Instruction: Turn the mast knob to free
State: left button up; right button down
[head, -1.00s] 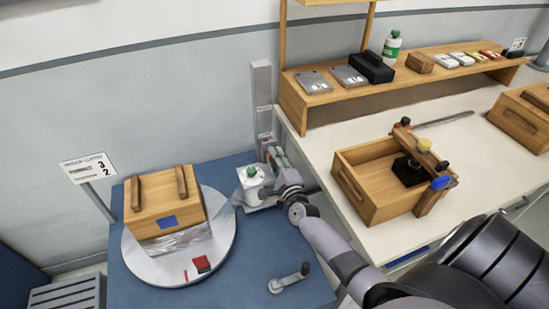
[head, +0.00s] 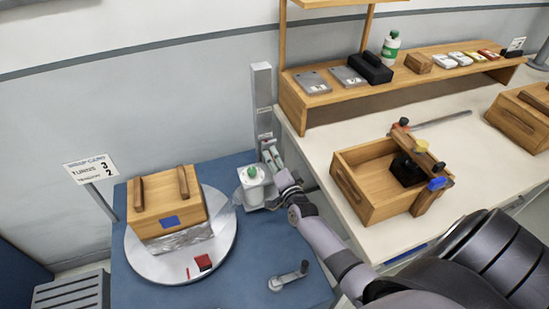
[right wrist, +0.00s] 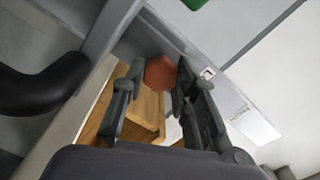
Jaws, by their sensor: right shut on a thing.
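The grey upright mast (head: 262,95) stands at the back edge of the blue table. A reddish faceted knob (right wrist: 160,73) shows in the right wrist view between the fingers of my right gripper (right wrist: 152,88). The right gripper (head: 268,150) is shut on this knob, low on the mast. In the head view the knob is too small and covered to make out well. A white film roll holder with a green top (head: 253,180) stands just left of and below the gripper. My left gripper is out of view.
A wooden crate (head: 165,208) partly wrapped in film sits on a round turntable (head: 220,250). A crank handle (head: 289,277) is at the table's front. The white bench (head: 330,135) with a clamped wooden box (head: 367,195) lies to the right. A card sign (head: 92,168) stands left.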

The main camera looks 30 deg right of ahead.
jog(key=shift+n, duration=0.4)
jog(key=c, duration=1.3)
grip_release()
jog(key=shift+s, duration=0.1)
jog(key=v, duration=1.1)
jog(key=shift+s+f, duration=0.1)
jog(key=shift+s, duration=0.3)
